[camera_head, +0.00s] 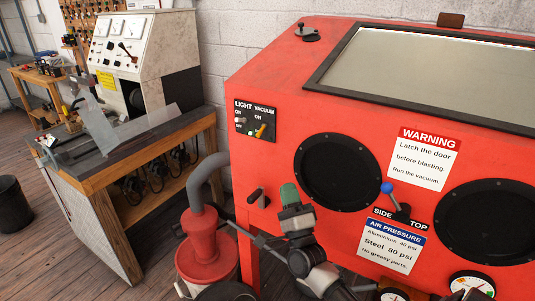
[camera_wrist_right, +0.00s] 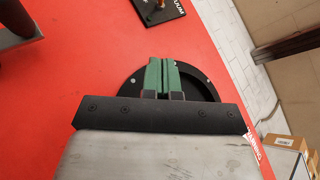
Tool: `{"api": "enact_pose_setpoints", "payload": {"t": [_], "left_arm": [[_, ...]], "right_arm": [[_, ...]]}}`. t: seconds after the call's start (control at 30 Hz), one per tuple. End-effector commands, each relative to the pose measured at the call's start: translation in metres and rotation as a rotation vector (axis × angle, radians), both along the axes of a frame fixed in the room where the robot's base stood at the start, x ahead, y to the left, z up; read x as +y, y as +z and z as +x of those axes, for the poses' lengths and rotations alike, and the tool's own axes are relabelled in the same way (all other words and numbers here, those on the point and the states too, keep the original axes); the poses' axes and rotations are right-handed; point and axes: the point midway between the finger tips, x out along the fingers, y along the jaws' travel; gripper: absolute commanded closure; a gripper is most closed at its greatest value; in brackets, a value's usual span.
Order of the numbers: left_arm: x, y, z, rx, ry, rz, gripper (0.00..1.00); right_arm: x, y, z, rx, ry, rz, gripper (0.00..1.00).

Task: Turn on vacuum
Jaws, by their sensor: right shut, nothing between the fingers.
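The black switch panel (camera_head: 243,133) with LIGHT and VACUUM labels sits on the upper left of the red blasting cabinet (camera_head: 300,85). A small yellow-orange switch (camera_head: 261,131) is under the VACUUM label; its position is too small to tell. The panel's edge also shows at the top of the right wrist view (camera_wrist_right: 160,10). My right gripper (camera_head: 289,193) is below and right of the panel, apart from it. Its green fingers are shut and empty, in front of a round black port in the wrist view (camera_wrist_right: 162,75). My left gripper is not in view.
A red vacuum canister (camera_head: 205,245) with a grey hose (camera_head: 203,175) stands left of the cabinet. A black lever (camera_head: 258,197) and a blue-knobbed lever (camera_head: 388,188) stick out from the cabinet front. A workbench (camera_head: 150,165) stands at left.

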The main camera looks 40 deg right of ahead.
Motion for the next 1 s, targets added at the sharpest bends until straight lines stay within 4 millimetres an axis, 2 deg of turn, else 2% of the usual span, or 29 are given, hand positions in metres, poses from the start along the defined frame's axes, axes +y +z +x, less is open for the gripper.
{"api": "enact_pose_setpoints", "payload": {"t": [0.17, 0.57, 0.6, 0.8, 1.0], "left_arm": [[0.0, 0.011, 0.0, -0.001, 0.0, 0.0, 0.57], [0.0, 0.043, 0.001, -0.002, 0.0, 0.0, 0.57], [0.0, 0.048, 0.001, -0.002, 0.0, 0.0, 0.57], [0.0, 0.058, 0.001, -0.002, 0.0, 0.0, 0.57], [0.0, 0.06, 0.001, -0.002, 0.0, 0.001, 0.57]], "right_arm": [[-0.004, 0.017, 0.015, -0.002, 0.0, -0.002, 1.0], [-0.023, 0.071, 0.075, 0.0, -0.001, -0.002, 1.0], [-0.017, 0.075, 0.08, 0.001, 0.001, 0.001, 1.0], [-0.004, 0.083, 0.095, 0.002, -0.001, 0.0, 1.0], [-0.001, 0.084, 0.1, 0.002, 0.0, -0.002, 1.0]]}}
